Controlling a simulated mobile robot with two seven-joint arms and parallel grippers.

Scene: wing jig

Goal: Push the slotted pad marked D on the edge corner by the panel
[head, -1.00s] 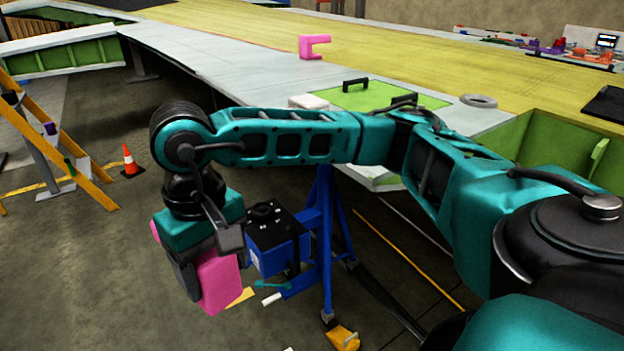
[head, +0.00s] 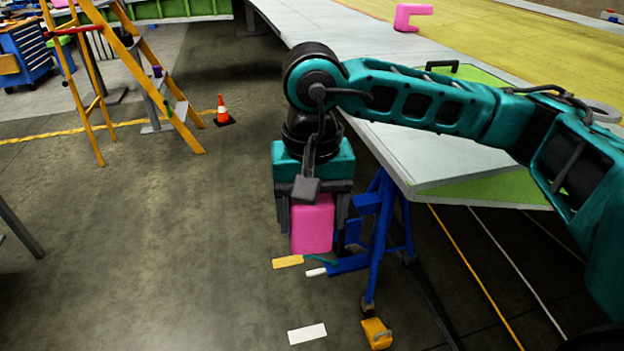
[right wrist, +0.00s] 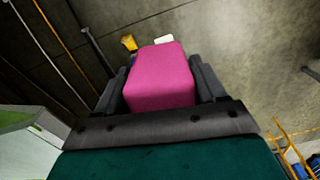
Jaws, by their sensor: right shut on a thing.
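My right gripper (head: 313,215) points down over the floor, left of the table's corner, with its fingers on both sides of a pink pad (head: 312,232). In the right wrist view the pink pad (right wrist: 160,75) sits between the two dark fingers (right wrist: 160,88). No slot or letter D shows on it. A green panel (head: 492,76) with a black handle lies on the pale edge (head: 400,150) of the large work surface, partly behind my right arm. The near edge corner (head: 412,194) is to the right of the pad, apart from it. My left gripper is not in view.
A pink C-shaped piece (head: 402,22) stands on the far edge. A blue stand (head: 380,250) is just right of my gripper. An orange ladder (head: 150,75) and a traffic cone (head: 222,112) stand left. The floor between is mostly clear.

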